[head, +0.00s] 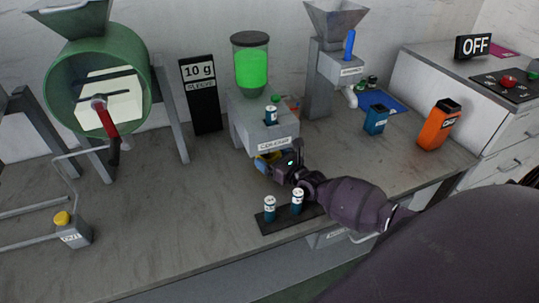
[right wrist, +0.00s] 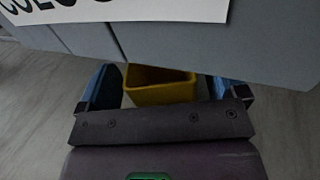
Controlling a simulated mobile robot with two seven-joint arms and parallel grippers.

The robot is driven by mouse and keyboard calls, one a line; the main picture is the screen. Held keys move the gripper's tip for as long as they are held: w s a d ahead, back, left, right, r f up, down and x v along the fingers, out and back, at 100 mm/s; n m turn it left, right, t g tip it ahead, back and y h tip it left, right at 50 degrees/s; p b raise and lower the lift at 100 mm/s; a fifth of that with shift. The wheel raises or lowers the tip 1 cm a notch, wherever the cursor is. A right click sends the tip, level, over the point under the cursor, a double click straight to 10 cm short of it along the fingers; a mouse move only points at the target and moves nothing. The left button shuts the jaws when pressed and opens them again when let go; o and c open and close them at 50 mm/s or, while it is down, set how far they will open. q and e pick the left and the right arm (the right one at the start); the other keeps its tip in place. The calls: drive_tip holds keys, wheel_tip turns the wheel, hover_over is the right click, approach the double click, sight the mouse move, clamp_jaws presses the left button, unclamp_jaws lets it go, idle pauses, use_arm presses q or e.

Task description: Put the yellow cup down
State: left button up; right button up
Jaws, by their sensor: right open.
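The yellow cup (right wrist: 160,93) stands under the grey dispenser, between the blue fingers of my right gripper (right wrist: 165,88). The fingers are open, with a gap visible on each side of the cup in the right wrist view. The cup's inside cannot be judged. My left gripper is not in view.
The grey dispenser (head: 243,128) with its green-filled jar (head: 251,68) overhangs the gripper closely. A black rack (head: 280,222) with two vials stands in front. A blue container (head: 376,120) and an orange container (head: 438,125) stand at right.

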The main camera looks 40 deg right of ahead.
drive_tip(key=s, duration=0.4)
drive_tip(key=s+d, duration=0.1)
drive_tip(key=s, duration=0.1)
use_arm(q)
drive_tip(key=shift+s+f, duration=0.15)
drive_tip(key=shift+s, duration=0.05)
use_arm(e)
drive_tip(key=shift+s, duration=0.1)
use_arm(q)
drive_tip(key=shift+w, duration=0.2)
